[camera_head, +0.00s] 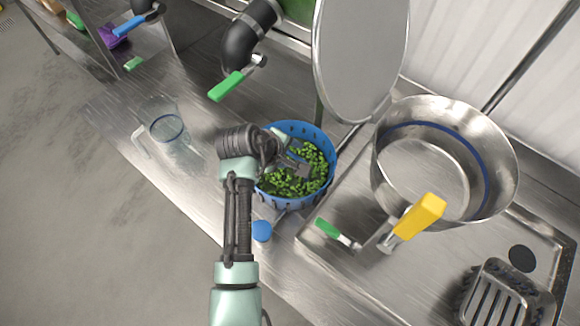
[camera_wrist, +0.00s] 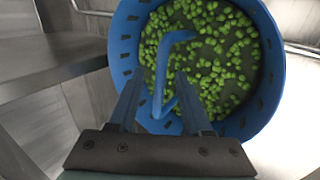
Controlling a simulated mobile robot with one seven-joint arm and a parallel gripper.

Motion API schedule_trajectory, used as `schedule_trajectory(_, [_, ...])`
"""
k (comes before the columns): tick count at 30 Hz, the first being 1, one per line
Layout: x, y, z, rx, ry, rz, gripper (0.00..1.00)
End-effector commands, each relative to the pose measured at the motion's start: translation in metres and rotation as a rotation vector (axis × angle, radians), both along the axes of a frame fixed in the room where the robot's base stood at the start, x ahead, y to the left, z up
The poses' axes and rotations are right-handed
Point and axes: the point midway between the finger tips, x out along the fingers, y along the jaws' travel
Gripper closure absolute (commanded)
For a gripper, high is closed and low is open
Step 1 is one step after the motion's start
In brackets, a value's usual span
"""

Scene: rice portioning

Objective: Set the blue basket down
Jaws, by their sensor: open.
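The blue basket (camera_head: 332,158), perforated around its wall and holding many small green pieces, stands upright near the middle of the head view. In the wrist view the basket (camera_wrist: 270,75) fills the upper right, with its blue handle (camera_wrist: 158,85) crossing in front of the green pieces. My gripper (camera_head: 295,170) reaches over the basket from the left and hides part of it. In the wrist view its two fingers (camera_wrist: 160,98) are apart, with the blue handle between them. I cannot tell whether a finger touches the handle. The basket's underside is hidden.
A large steel pot (camera_head: 505,150) stands to the right, below a round metal lid (camera_head: 360,60). Yellow (camera_head: 420,214) and green (camera_head: 328,228) handles stick up nearby. A clear jug (camera_head: 165,128) stands left on the metal counter (camera_head: 120,105). A blue knob (camera_head: 262,231) sits below the basket.

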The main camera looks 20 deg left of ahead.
Motion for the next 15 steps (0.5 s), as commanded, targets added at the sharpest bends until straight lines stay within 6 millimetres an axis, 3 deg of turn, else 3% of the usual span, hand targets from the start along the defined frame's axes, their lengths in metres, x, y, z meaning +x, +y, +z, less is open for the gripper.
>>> schedule_trajectory(3, [0.0000,-0.0001,0.0003,0.000,-0.001,0.000,0.54])
schedule_trajectory(11, [-0.0001,0.0000,0.0005,0.000,-0.001,0.000,1.00])
schedule_trajectory(15, [-0.0001,0.0000,0.0005,0.000,-0.001,0.000,1.00])
